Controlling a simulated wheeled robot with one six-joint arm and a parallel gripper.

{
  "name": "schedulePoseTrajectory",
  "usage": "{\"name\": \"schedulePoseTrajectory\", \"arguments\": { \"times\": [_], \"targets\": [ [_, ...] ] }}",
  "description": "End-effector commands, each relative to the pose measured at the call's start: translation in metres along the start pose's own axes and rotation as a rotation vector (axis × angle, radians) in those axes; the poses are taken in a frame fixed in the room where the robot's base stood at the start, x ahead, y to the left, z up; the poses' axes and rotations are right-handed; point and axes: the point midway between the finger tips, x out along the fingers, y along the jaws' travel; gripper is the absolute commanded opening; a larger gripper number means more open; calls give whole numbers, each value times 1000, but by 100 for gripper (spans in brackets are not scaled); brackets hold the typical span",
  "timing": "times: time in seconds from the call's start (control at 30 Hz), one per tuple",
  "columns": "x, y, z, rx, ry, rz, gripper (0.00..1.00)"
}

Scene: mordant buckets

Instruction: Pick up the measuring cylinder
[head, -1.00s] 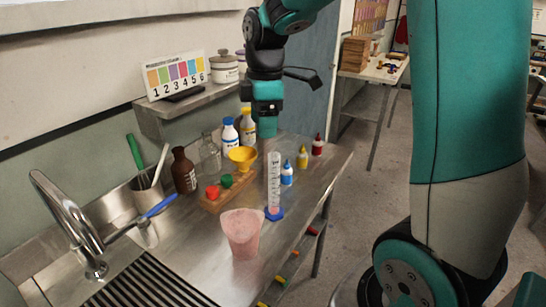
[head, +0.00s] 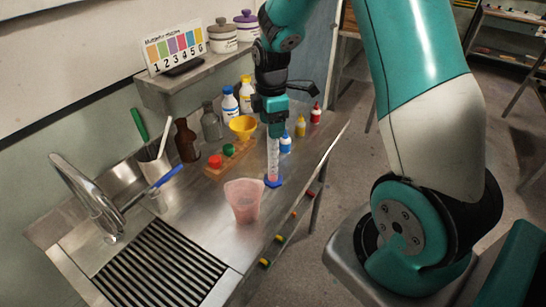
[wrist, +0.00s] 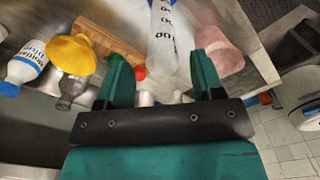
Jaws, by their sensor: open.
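The measuring cylinder (head: 273,163) is clear with dark markings and a blue base. It stands upright on the steel counter in the head view, its upper part hidden by my gripper (head: 274,130). My gripper points down directly over the cylinder's top. In the wrist view, the cylinder (wrist: 162,35) shows between and beyond the two green fingers of my gripper (wrist: 160,80). The fingers are open, with a gap on both sides of the cylinder. I cannot tell how far the fingertips reach along it.
A pink beaker (head: 243,200) stands close to the cylinder, front left. A yellow funnel (head: 243,125) and a wooden block (head: 232,158) with red and green stoppers are behind left. Small dropper bottles, including a blue one (head: 286,143), stand to the right. The sink drainer (head: 160,265) is front left.

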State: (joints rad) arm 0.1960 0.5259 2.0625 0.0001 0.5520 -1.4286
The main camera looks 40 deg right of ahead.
Motion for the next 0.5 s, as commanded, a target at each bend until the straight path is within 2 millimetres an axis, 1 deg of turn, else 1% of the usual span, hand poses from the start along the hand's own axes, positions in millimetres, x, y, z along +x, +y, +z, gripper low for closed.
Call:
{"name": "schedulePoseTrajectory", "arguments": {
  "times": [0.17, 0.3, 0.4, 0.5],
  "targets": [
    [18, -3, 0, 0, -1, -8, 61],
    [39, -4, 0, 0, -1, -5, 61],
    [48, -3, 0, 0, 0, -3, 61],
    [51, -3, 0, 0, 0, -1, 61]
  ]
}}
